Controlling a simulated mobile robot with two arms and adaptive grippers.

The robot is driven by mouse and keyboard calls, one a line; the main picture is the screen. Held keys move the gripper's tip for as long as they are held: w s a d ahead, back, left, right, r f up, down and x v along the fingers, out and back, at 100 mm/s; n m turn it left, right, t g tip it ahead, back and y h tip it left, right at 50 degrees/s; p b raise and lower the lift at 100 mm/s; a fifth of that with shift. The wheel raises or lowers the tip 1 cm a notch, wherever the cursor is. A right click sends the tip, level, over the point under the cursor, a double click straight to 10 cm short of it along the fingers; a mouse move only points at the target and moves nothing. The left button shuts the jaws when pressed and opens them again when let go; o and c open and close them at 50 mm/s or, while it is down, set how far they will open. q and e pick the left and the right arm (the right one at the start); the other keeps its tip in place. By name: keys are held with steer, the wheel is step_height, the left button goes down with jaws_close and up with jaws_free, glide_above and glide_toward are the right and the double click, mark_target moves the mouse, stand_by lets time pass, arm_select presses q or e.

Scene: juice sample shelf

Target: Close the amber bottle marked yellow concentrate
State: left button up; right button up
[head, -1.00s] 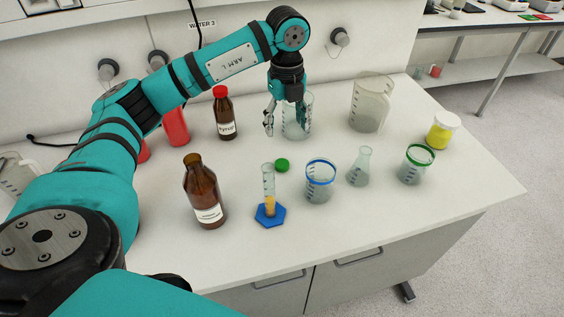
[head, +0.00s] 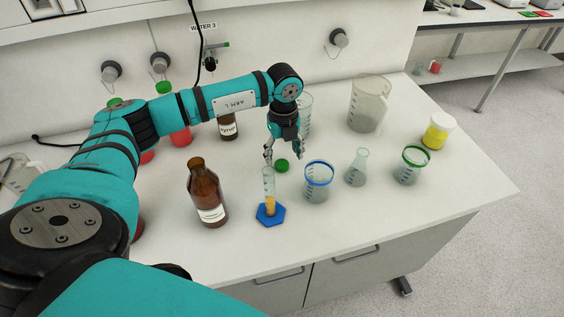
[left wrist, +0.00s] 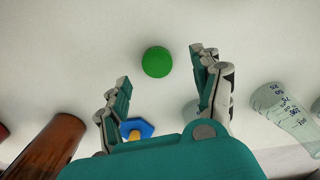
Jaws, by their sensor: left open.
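An uncapped amber bottle (head: 206,193) with a white label stands upright at the front left of the bench; its label is too small to read. It also shows at the lower left of the left wrist view (left wrist: 47,148). A green cap (head: 282,166) lies on the bench right of the bottle, behind the measuring cylinder. In the left wrist view the green cap (left wrist: 157,62) lies beyond and between the fingertips. My left gripper (head: 284,154) is open and empty, above the bench close to the cap, pointing down. My right gripper is not in view.
A measuring cylinder (head: 269,191) with yellow liquid and blue base (head: 271,214) stands close in front of the cap. A blue-rimmed beaker (head: 318,182), a flask (head: 357,167) and a green-rimmed beaker (head: 411,165) stand to the right. The amber syrup bottle (head: 228,127) is behind my arm.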

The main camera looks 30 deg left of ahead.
mark_target(281, 163)
arm_select(q)
steer(key=shift+a+f+p, duration=0.15)
steer(key=shift+f+p, duration=0.05)
steer(key=shift+f, duration=0.7)
steer(key=shift+a+f+p, duration=0.1)
steer(key=shift+f+p, duration=0.1)
steer(key=shift+f, duration=0.65)
steer(key=c, duration=0.8)
